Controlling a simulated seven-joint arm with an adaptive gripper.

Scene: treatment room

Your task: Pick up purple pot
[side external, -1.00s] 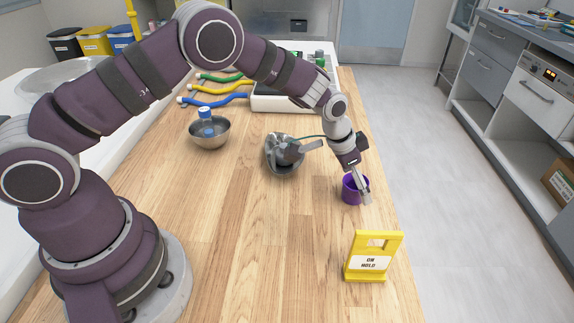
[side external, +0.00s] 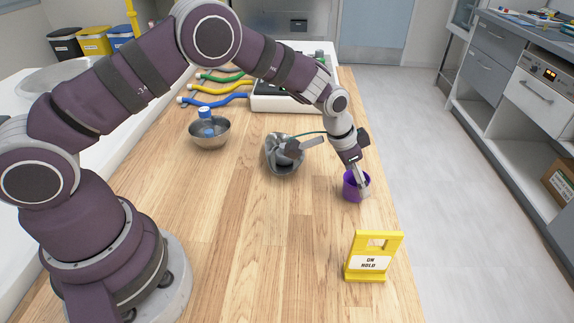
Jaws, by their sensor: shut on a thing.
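The purple pot (side external: 353,190) is a small open cup near the right edge of the wooden table. It looks slightly tilted. My gripper (side external: 362,188) reaches down to it from above and is shut on its right-hand wall. The fingers hide part of the pot's rim and right side. I cannot tell whether the pot's base still touches the table.
A yellow "ON HOLD" sign (side external: 372,257) stands in front of the pot. The table's middle front (side external: 255,250) is clear.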

